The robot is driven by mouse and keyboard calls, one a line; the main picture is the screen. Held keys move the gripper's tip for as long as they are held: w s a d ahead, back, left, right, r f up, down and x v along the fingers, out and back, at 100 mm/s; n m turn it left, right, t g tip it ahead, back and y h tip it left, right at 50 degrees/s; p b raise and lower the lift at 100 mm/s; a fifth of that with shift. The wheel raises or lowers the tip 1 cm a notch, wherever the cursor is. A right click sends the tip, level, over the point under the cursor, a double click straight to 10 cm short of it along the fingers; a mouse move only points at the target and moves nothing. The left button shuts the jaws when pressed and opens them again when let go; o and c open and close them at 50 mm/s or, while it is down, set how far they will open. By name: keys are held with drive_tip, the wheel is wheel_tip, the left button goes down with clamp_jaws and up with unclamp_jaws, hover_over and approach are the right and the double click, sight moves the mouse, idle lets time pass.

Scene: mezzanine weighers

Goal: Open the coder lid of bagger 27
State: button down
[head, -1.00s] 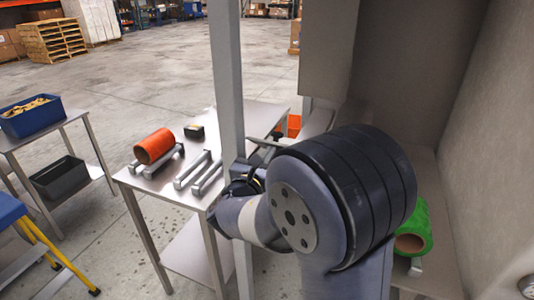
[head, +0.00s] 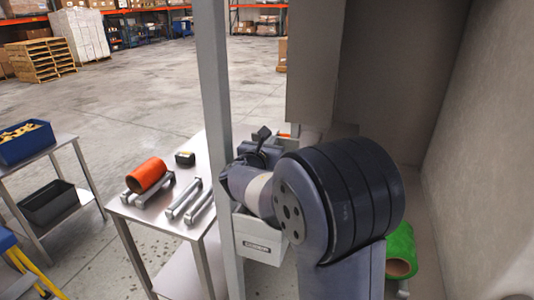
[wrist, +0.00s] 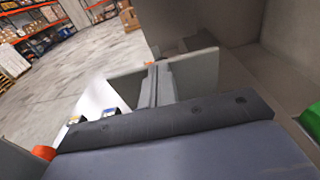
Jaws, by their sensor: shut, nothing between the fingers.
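A light grey box (head: 260,249) with a dark-framed label sits beside the upright post in the head view, below my wrist; its top is largely hidden by my arm. I cannot tell from this view whether its lid is open. My gripper (head: 263,134) is above and behind this box, partly covered by my wrist. In the wrist view my gripper (wrist: 157,68) has its fingers together, with nothing between them. A pale flat panel (wrist: 197,74) stands close by the fingers; I cannot tell whether it is the lid or whether they touch.
A grey post (head: 212,90) stands left of my arm, and a large grey housing (head: 316,60) rises behind. A steel table (head: 150,220) holds an orange roll (head: 147,175) on a stand. A green roll (head: 401,252) lies right. The floor beyond is open.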

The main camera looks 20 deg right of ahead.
drive_tip(key=shift+w+d+r, duration=0.2)
drive_tip(key=shift+w+d, duration=0.25)
drive_tip(key=shift+w, duration=0.2)
